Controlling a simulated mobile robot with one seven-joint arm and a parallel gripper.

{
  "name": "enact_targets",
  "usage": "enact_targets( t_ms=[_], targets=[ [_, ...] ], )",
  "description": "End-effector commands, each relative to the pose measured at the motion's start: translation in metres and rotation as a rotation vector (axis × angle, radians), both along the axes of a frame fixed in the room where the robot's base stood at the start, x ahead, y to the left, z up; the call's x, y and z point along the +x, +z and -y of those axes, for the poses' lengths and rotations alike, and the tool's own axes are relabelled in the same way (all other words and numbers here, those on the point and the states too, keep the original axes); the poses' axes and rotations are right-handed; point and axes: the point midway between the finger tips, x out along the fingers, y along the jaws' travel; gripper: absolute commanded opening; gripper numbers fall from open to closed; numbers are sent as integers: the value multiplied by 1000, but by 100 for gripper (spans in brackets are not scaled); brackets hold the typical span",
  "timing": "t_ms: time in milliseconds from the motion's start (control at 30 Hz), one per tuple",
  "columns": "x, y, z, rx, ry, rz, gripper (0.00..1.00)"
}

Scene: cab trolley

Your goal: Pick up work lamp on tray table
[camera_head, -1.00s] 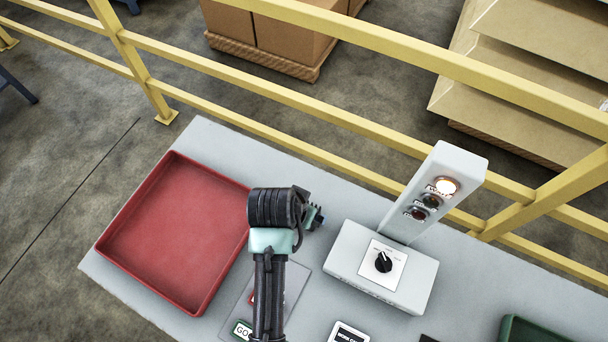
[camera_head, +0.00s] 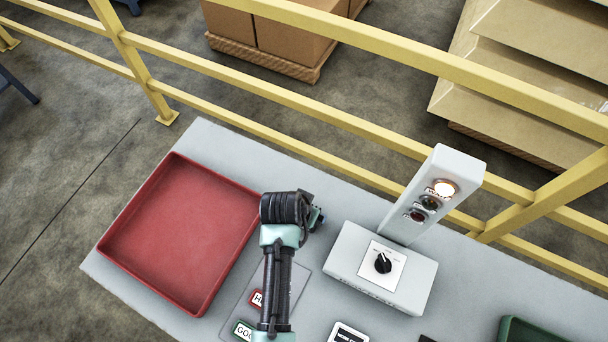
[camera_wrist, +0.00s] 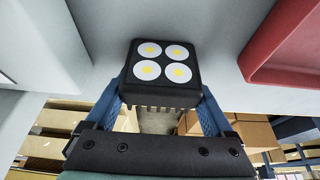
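The work lamp (camera_wrist: 162,73) shows in the wrist view as a black block with white round lights with yellow centres and fins along its lower edge. It sits between the two blue fingers of my gripper (camera_wrist: 164,100), with no gap visible at either side, so the gripper looks shut on it. In the head view my gripper (camera_head: 316,216) is over the tray table (camera_head: 450,300), between the red tray and the control box, and the arm mostly hides the lamp. I cannot tell how far it is above the table.
The red tray (camera_head: 180,235) is left of my arm and the grey control box (camera_head: 385,270) with its light post (camera_head: 432,195) is close on the right. Labelled cards (camera_head: 244,330) lie below. A green tray (camera_head: 530,330) is at the lower right. A yellow railing (camera_head: 300,100) runs behind.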

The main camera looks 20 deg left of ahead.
Motion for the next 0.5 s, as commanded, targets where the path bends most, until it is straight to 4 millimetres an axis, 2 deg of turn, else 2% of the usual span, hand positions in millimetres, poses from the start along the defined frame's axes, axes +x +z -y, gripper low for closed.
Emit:
enact_targets(
  t_ms=[33, 367, 500],
  targets=[
    [0, 0, 0, 0, 0, 0, 66],
    [0, 0, 0, 0, 0, 0, 6],
    [1, 1, 0, 0, 0, 2, 6]
  ],
)
